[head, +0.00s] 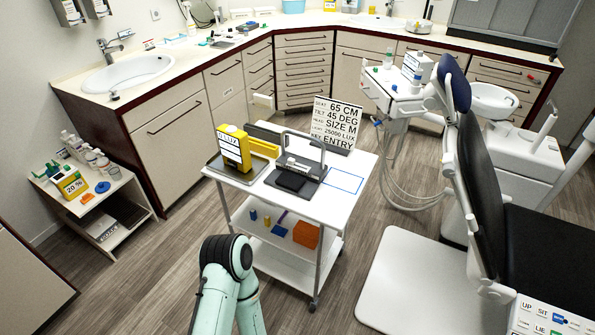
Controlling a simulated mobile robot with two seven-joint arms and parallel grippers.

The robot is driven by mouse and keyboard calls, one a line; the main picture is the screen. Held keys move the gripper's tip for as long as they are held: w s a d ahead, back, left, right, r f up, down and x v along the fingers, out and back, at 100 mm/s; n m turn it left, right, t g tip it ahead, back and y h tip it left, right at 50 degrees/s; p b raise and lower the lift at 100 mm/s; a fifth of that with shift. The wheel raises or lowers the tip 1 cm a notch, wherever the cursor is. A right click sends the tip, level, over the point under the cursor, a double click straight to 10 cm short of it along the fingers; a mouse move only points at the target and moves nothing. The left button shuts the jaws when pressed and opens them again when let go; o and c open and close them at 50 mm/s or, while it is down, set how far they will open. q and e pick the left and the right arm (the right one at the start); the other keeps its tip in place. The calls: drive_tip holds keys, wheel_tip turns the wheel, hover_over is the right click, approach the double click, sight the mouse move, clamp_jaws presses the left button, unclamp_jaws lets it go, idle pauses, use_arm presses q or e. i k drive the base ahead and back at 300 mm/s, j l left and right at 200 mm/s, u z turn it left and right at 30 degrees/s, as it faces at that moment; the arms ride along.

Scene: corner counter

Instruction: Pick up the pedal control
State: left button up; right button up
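The object that looks like the pedal control (310,187) is a dark grey base with a black pad and a raised grey loop handle. It stands upright on the top of the white trolley (240,184), right of a yellow meter (235,148) marked LUX. A blue outlined rectangle (343,181) on the trolley top, right of the pedal control, is empty. One of my arms shows at the bottom centre, in front of the trolley and apart from the pedal control. Neither gripper is in view.
A sign (337,124) stands at the trolley's back. The lower shelf holds an orange block (306,234) and small blue and yellow pieces. A dental chair (480,180) fills the right. A low side table (112,208) stands left. Wooden floor is clear around the trolley's left.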

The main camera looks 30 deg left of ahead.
sight(314, 172)
drive_tip(key=i+j+u, duration=0.1)
drive_tip(key=j, duration=0.35)
drive_tip(key=i+j, duration=0.1)
drive_tip(key=j, duration=0.35)
drive_tip(key=j+u, duration=0.15)
drive_tip(key=j, duration=0.3)
drive_tip(key=i+j+u, duration=0.1)
drive_tip(key=j, duration=0.35)
drive_tip(key=i, duration=0.1)
